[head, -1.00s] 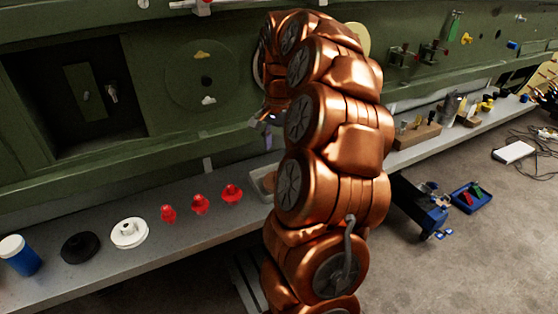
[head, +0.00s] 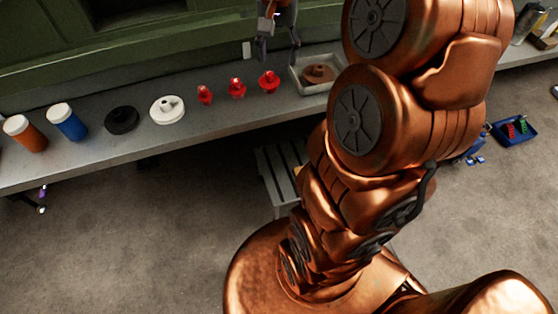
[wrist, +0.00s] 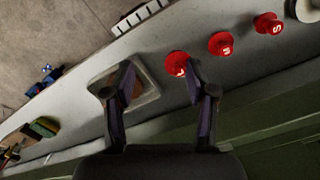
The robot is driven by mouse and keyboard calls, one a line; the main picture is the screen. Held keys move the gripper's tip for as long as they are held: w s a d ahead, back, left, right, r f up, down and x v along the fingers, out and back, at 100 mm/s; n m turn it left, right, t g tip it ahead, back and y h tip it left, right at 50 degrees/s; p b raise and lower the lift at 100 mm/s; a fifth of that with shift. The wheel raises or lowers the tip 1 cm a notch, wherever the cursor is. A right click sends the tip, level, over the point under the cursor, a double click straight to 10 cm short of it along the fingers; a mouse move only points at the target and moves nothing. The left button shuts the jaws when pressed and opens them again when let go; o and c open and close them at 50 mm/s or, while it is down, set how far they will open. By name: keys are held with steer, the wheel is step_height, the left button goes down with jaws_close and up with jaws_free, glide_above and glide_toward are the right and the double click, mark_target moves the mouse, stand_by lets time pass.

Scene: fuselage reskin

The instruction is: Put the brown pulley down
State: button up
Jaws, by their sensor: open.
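The brown pulley (head: 319,74) lies in a shallow grey tray (head: 297,80) on the bench, partly beside my arm in the head view. In the wrist view, the brown pulley (wrist: 137,89) shows in the tray (wrist: 152,92), partly hidden behind the left finger. My gripper (head: 278,50) is open with nothing between its fingers. It hangs above the back of the bench, a little left of the tray in the head view. In the wrist view my gripper (wrist: 158,66) has its fingers spread, one over the tray and one near a red piece (wrist: 177,63).
Three red pieces (head: 238,88) stand in a row left of the tray. Further left are a white pulley (head: 167,108), a black pulley (head: 122,120), a blue jar (head: 67,122) and an orange jar (head: 25,133). The green fuselage (head: 190,40) rises behind the bench.

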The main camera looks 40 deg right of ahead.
steer(key=s+a+f+n, duration=0.4)
steer(key=s+a, duration=0.4)
steer(key=s, duration=0.2)
steer(key=s+a+f+n+g, duration=0.1)
steer(key=s+a+f+n, duration=0.3)
steer(key=s+a, duration=0.4)
steer(key=s+n, duration=0.1)
steer(key=s, duration=0.2)
steer(key=shift+s+g, duration=0.2)
steer(key=shift+g, duration=0.1)
